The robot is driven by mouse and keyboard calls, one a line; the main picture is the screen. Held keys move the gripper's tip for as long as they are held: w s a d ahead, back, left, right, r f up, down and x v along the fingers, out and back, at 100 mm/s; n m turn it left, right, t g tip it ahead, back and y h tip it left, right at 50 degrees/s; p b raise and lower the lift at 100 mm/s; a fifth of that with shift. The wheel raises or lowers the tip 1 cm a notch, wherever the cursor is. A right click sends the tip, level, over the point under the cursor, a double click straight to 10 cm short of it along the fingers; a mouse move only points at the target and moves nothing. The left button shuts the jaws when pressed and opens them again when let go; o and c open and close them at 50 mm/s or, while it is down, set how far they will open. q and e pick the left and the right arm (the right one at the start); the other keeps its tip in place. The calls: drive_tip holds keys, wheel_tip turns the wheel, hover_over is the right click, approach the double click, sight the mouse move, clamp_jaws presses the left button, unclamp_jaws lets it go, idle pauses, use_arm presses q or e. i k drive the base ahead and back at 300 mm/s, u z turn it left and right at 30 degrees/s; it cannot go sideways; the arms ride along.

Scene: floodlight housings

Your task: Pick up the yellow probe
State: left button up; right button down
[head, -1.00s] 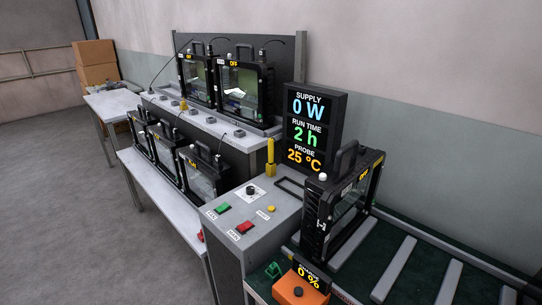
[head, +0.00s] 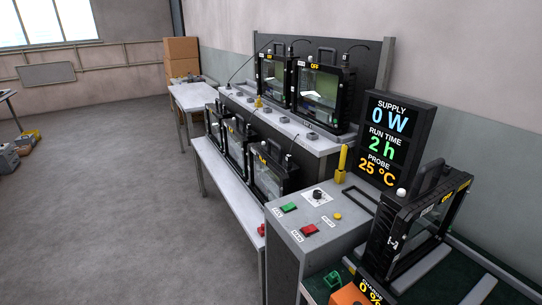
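The yellow probe (head: 343,160) stands upright in a small yellow holder (head: 340,177) at the back edge of the grey control console (head: 310,232). It is just left of the black display (head: 392,138), which reads supply 0 W, run time 2 h and probe 25 °C. Neither of my grippers shows in the head view.
The console carries a green button (head: 289,207), a red button (head: 309,229) and a black knob (head: 317,194). A floodlight housing (head: 420,230) stands to its right. More housings (head: 320,90) sit on benches behind. The grey floor (head: 120,180) at left is open.

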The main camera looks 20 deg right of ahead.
sight(344, 151)
drive_tip(key=u, duration=0.65)
drive_tip(key=i, duration=4.35)
drive_tip(key=z, duration=4.9)
